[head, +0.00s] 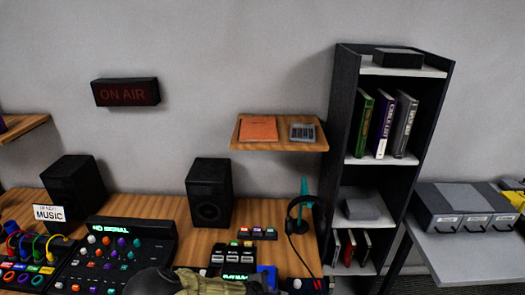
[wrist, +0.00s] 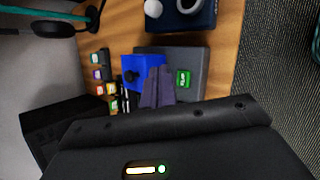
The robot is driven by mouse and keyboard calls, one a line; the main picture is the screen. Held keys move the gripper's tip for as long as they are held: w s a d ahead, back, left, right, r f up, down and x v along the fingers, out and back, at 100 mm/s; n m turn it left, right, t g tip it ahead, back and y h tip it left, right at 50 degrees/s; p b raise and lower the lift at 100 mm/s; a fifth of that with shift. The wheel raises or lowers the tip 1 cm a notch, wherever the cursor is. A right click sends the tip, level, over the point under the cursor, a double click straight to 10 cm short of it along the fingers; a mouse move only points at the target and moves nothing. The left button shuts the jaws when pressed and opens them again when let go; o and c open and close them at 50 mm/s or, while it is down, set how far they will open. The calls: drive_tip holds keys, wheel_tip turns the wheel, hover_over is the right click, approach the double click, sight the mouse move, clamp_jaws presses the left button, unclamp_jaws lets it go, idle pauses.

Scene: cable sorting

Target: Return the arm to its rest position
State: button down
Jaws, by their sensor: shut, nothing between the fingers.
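My gripper (wrist: 157,82) shows in the wrist view as two dark purple-grey fingers close together, with nothing seen between them. The height of the fingertips above these cannot be told. In the head view, dark and olive shapes rise at the bottom edge near the desk front; the fingers cannot be made out there.
A headset on a teal stand (head: 303,190) stands at the desk's right end. Two black speakers (head: 209,192) and a mixer (head: 110,258) with coloured knobs occupy the desk. Colourful cables (head: 30,243) are at the left. A tall bookshelf (head: 340,120) and a side table (head: 465,262) stand right.

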drive_tip(key=s+d+r+m+g+y, duration=0.1)
drive_tip(key=s+d+r+m, duration=0.3)
drive_tip(key=r, duration=0.4)
drive_tip(key=s+d+r+m+g+y, duration=0.1)
drive_tip(key=s+d+r+m+y, duration=0.1)
drive_tip(key=s+d+r+m, duration=0.3)
drive_tip(key=s+d+r+m+g+y, duration=0.1)
drive_tip(key=s+d+r+m+g, duration=0.1)
drive_tip(key=s+d+r+m, duration=0.2)
drive_tip(key=s+r+m, duration=0.3)
drive_tip(key=r+m, duration=0.3)
drive_tip(key=r, duration=0.2)
drive_tip(key=shift+s+d+r, duration=0.25)
drive_tip(key=shift+d+r, duration=0.05)
drive_tip(key=shift+r, duration=0.05)
